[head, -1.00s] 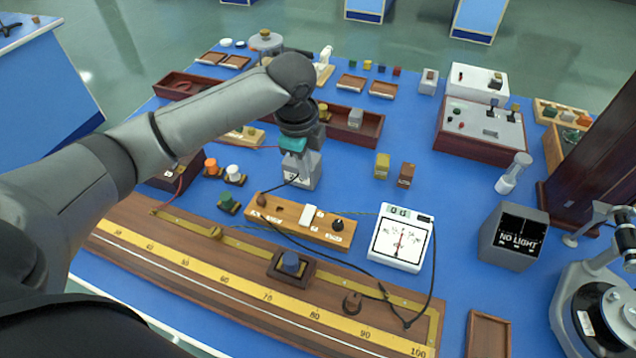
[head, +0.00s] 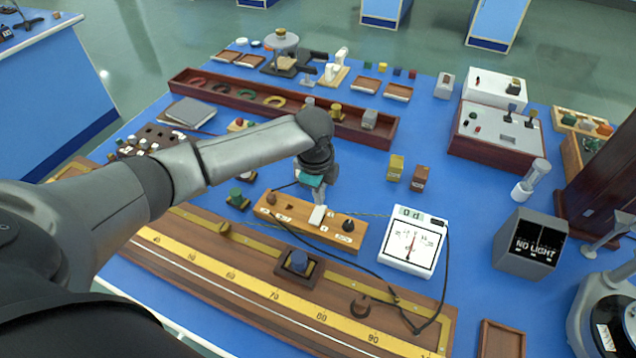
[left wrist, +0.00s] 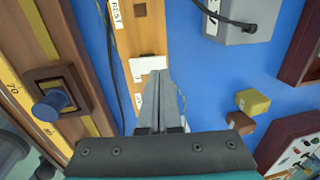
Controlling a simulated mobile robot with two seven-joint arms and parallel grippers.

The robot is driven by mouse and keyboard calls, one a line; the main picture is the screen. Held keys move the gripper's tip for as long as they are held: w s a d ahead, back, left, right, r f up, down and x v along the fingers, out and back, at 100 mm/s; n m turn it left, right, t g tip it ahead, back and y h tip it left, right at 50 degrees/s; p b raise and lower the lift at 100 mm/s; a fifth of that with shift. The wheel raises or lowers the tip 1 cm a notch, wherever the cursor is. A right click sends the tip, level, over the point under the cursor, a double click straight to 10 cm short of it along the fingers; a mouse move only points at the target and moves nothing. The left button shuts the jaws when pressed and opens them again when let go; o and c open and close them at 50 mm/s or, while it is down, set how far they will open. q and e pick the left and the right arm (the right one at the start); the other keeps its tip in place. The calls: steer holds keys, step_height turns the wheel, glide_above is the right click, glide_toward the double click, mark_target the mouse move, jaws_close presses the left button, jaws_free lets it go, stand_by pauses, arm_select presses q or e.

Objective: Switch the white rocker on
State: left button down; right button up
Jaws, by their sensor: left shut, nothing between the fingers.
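The white rocker (head: 318,214) sits on a long wooden board (head: 285,213) in the middle of the bench. In the left wrist view the rocker (left wrist: 148,68) shows just beyond my fingertips, partly hidden by them. My left gripper (head: 320,201) is shut and empty, pointing down at the rocker's far edge. In the left wrist view its closed fingertips (left wrist: 159,74) overlap the rocker's lower right edge; I cannot tell whether they touch it. My right gripper is not in view.
A dark knob (head: 348,226) stands on the board right of the rocker. A white dial meter (head: 413,243) is further right, with black cable nearby. A scaled wooden rail (head: 330,318) with a blue knob (head: 298,261) runs in front. A grey box (left wrist: 238,20) lies behind the board.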

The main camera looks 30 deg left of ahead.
mark_target(320, 208)
arm_select(q)
steer(key=shift+w+f, duration=0.15)
steer(key=shift+f, duration=1.2)
steer(key=shift+w+f+g, duration=0.15)
steer(key=shift+f+g, duration=0.05)
steer(key=shift+g, duration=0.1)
steer(key=shift+s+r+p, duration=0.3)
steer(key=shift+s+p, duration=0.5)
steer(key=shift+p, duration=0.3)
steer(key=shift+r, duration=0.1)
